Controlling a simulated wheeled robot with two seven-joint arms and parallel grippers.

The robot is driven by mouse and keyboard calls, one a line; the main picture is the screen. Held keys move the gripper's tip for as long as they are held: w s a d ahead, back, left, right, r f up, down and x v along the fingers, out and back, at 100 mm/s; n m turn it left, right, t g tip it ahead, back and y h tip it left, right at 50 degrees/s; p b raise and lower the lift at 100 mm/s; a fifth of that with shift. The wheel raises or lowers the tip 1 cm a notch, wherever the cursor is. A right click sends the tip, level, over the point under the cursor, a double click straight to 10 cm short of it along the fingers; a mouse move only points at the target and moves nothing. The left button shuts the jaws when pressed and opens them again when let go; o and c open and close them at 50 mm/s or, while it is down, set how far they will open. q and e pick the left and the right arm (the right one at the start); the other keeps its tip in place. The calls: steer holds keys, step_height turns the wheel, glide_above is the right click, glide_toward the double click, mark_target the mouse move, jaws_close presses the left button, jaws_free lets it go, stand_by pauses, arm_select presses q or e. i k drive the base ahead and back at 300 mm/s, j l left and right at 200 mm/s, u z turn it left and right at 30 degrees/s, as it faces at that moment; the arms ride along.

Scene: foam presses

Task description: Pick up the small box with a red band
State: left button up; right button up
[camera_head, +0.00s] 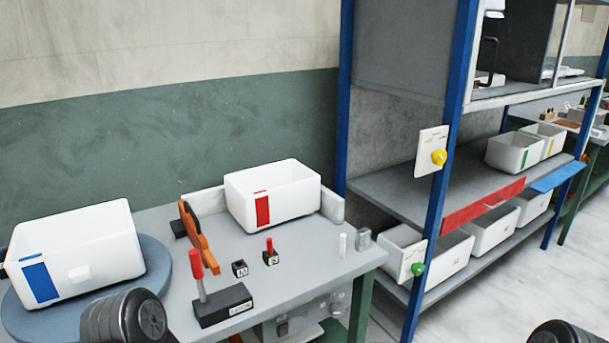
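A small white open box with a red band (290,197) stands upright at the back of the grey worktable (330,262). The red band is on its front face, toward the left end. Its inside looks empty as far as I can see, but the floor of it is partly hidden. Dark ribbed parts of my arms show at the bottom left and bottom right edges. Neither of my grippers is in view, and nothing touches the box.
A white box with a blue band (90,262) sits on a round blue-grey turntable (160,262) at left. A red-handled lever on a black base (225,305), an orange clamp-like tool (196,238) and small black blocks (240,268) stand before the red-band box. A blue-framed shelf (400,190) with white bins stands right.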

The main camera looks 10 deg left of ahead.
mark_target(259, 198)
steer(key=i+l, duration=0.3)
steer(key=i, duration=0.2)
steer(key=i+l, duration=0.25)
steer(key=i, duration=0.25)
steer(key=i+l, duration=0.3)
steer(key=i, duration=0.25)
